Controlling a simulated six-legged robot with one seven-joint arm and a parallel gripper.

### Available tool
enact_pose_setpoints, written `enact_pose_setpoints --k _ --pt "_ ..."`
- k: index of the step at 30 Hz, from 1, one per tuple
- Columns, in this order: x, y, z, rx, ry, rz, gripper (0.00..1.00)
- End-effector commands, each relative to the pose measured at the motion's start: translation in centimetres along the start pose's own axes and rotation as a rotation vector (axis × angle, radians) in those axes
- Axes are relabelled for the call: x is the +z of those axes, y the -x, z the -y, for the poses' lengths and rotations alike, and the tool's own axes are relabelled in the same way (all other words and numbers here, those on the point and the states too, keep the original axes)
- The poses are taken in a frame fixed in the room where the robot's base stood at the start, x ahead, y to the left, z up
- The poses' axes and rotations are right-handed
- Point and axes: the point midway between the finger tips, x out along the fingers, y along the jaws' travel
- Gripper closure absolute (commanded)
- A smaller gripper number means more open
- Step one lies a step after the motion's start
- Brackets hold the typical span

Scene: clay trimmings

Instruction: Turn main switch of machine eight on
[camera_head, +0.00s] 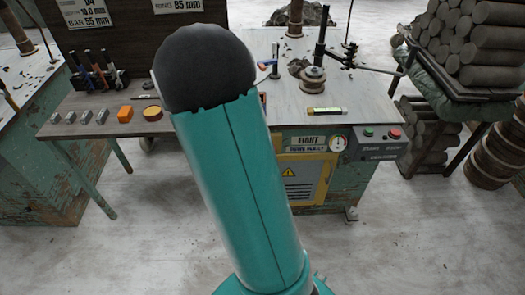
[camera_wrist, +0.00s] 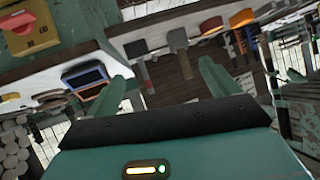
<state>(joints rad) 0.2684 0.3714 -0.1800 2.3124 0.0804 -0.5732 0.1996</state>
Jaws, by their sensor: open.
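Machine eight stands behind my arm in the head view, with its "EIGHT" plate (camera_head: 308,140), a round gauge (camera_head: 338,143) and a control box (camera_head: 380,142) with a green and a red button. In the wrist view, a red switch handle (camera_wrist: 20,22) on a yellow marked plate (camera_wrist: 28,45) shows at the upper left, cut by the frame edge. I cannot tell its setting or whether it is machine eight's main switch. My gripper (camera_wrist: 162,72) is open and empty, its green fingers apart and clear of the switch. In the head view my arm hides the gripper.
A side table (camera_head: 75,118) with grey blocks, an orange block (camera_head: 125,114) and a tool rack (camera_head: 97,76) stands at the left. A rack of clay logs (camera_head: 490,45) stands at the right. The floor in front of machine eight is clear.

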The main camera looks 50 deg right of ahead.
Motion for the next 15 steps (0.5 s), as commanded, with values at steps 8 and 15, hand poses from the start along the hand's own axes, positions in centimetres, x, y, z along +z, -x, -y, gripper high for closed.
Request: enact_pose_setpoints --k 8,15 --pt "5.2 -5.3 -8.7 0.129 -0.035 -0.17 0.13" --pt "10.8 -6.6 -15.9 0.215 -0.019 -0.322 0.13"
